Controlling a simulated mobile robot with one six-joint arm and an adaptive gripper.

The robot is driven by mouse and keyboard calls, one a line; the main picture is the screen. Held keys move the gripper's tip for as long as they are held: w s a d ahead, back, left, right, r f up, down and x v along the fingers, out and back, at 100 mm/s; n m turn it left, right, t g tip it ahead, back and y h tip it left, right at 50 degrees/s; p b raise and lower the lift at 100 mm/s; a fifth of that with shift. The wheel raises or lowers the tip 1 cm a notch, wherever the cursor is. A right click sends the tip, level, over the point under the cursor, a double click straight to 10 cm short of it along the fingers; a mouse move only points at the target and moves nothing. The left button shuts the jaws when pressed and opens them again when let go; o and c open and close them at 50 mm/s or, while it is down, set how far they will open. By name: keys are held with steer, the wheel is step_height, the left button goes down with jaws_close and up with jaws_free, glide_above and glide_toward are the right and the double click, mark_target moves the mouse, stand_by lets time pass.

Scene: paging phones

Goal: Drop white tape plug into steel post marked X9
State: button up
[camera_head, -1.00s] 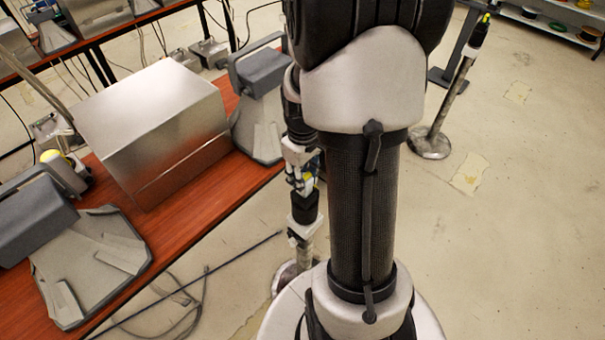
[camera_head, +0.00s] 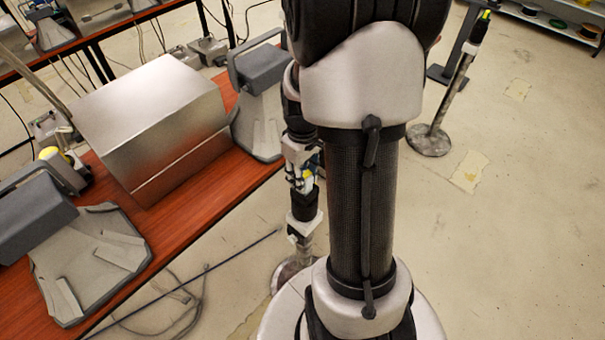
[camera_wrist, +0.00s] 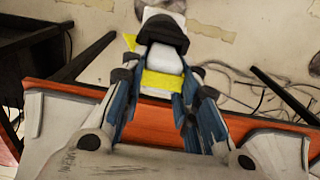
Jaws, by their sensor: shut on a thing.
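My gripper (camera_wrist: 165,85) is shut on a plug with a white body (camera_wrist: 165,58) and a yellow band (camera_wrist: 158,81) in the wrist view. The plug's white end meets a black rounded piece (camera_wrist: 160,36); I cannot tell how far it is inside. In the head view my gripper (camera_head: 302,182) is just above a post (camera_head: 305,253) with a black top (camera_head: 305,205) and a white block, partly hidden by my arm. No X9 mark is readable.
A second post (camera_head: 455,95) with a black top stands at the right. The red-brown bench (camera_head: 215,207) at the left carries a metal box (camera_head: 150,115) and grey desk phones (camera_head: 95,265). Cables (camera_head: 180,300) lie on the floor. Open floor (camera_head: 530,230) is at the right.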

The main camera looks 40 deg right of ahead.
steer(key=shift+f, duration=0.25)
stand_by(0.7)
steer(key=shift+r, duration=0.15)
steer(key=shift+r+p, duration=0.6)
steer(key=shift+r, duration=0.1)
steer(key=shift+f+b, duration=0.4)
steer(key=shift+f, duration=0.3)
stand_by(1.2)
steer(key=shift+r+p, duration=0.6)
steer(key=shift+r, duration=0.1)
steer(key=shift+f+b, duration=0.6)
steer(key=shift+f, duration=0.25)
stand_by(0.7)
steer(key=o, duration=0.8)
